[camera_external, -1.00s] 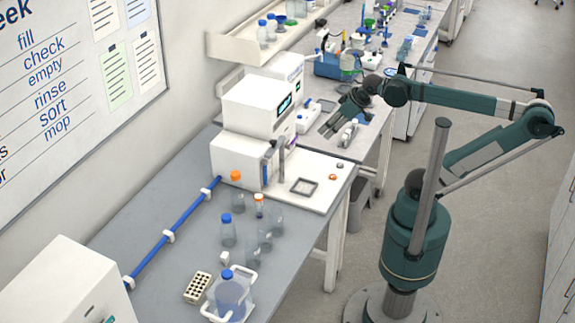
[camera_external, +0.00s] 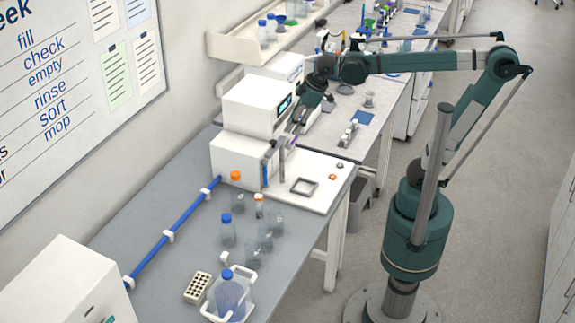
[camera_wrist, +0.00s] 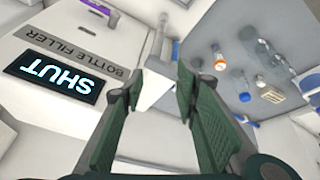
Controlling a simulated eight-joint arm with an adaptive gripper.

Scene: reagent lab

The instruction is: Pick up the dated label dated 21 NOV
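I cannot make out a dated label or the text 21 NOV in either view. My gripper (camera_external: 297,122) is in front of the white bottle filler (camera_external: 256,107), close to its display side, in the external view. In the wrist view, the two green fingers of my gripper (camera_wrist: 160,78) are apart. A white part (camera_wrist: 152,86) shows between the fingertips, and I cannot tell its distance. The filler's panel (camera_wrist: 62,62) is at the left, with a display reading SHUT upside down.
A square frame (camera_external: 304,187) lies on the white platform in front of the filler. Several bottles, one a blue-capped bottle (camera_external: 228,232), and a tube rack (camera_external: 197,288) stand on the grey bench (camera_external: 155,238). A second bench behind holds small lab items.

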